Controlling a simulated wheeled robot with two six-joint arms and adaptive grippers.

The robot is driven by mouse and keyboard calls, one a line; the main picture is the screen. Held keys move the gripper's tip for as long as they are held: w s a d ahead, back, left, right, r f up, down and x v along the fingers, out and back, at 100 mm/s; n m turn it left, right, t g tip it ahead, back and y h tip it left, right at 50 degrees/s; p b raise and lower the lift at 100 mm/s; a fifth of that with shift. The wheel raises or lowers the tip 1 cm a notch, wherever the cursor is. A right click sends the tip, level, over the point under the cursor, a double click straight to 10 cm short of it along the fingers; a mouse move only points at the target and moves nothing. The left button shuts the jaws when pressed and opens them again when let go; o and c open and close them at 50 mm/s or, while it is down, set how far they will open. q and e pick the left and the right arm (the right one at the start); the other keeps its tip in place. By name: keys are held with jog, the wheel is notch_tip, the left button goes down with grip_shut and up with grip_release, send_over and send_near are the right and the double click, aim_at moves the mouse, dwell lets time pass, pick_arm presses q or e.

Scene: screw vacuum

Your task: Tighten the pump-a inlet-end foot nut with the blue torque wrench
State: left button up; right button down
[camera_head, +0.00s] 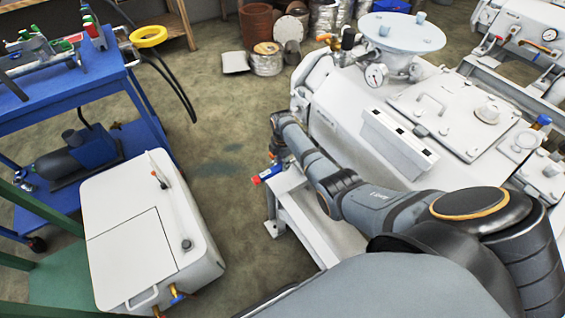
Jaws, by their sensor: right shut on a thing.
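My right arm reaches in from the lower right across the white pump (335,105). My right gripper (279,156) is small and dark at the pump's left end, beside the white frame. It is shut on a blue tool with a red end (268,174), which looks like the blue torque wrench. Only a short piece of the tool shows, and its head is hidden. I cannot make out the foot nut, or whether the tool touches it. My left gripper is not in view.
A blue cart (130,98) with tools stands at the left. A white box-shaped unit (123,248) stands at the lower left. The pump's white frame (318,228) has a foot on the floor. Open floor (215,110) lies between cart and pump. Drums stand at the back.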

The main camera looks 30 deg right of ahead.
jog(key=shift+f+b, duration=0.4)
jog(key=shift+f, duration=0.2)
jog(key=shift+w, duration=0.1)
